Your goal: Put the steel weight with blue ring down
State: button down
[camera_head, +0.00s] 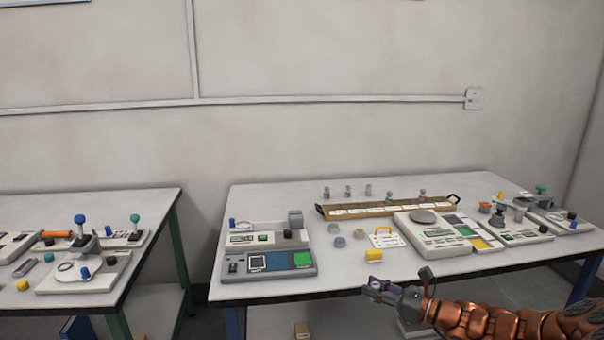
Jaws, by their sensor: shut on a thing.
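My gripper (378,290) reaches in from the lower right and is in front of the right table's front edge. It is shut on a small grey thing at its tip, which I take to be the steel weight with blue ring (374,282). The weight is small here and mostly covered by the fingers, and its ring is not clear. The right table (345,276) lies behind the gripper, with a balance (406,236) carrying a round pan to the gripper's upper right.
A wooden tray (335,213) with small grey weights around it lies at the back. A panel device (296,273) stands at left. Bare tabletop shows between them. A second table (140,290) stands at left.

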aim_at(376, 285)
jog(key=shift+r+p, duration=3)
jog(key=shift+p, duration=1.4)
jog(key=shift+s, duration=0.1)
